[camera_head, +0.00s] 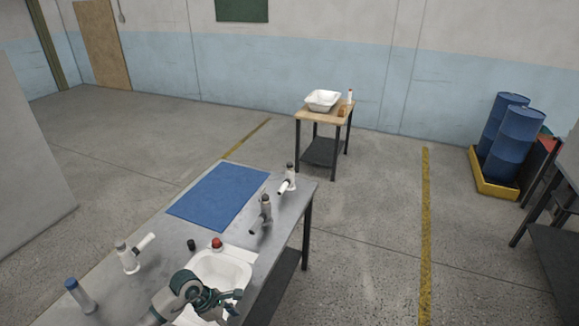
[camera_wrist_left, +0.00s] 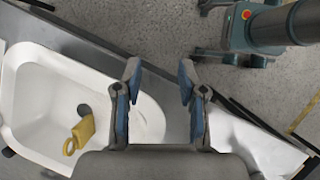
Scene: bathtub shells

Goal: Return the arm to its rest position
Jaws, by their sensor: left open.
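My left arm comes in at the bottom of the head view, and its left gripper (camera_head: 230,302) is over the near right edge of the white tub shell (camera_head: 234,264) on the metal table. In the left wrist view the left gripper (camera_wrist_left: 159,76) is open, with nothing between its fingers. The white tub shell (camera_wrist_left: 22,92) is to its left there, with a yellow ring-handled piece (camera_wrist_left: 80,134) and a dark round spot inside. My right gripper is not in view.
The metal table (camera_head: 153,250) bears a blue mat (camera_head: 218,194), a red-topped item (camera_head: 217,244), several white fittings and a blue-capped bottle (camera_head: 79,294). A far small table (camera_head: 319,114) holds a white basin (camera_head: 322,100). Blue barrels (camera_head: 514,145) stand at right. Open floor lies between.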

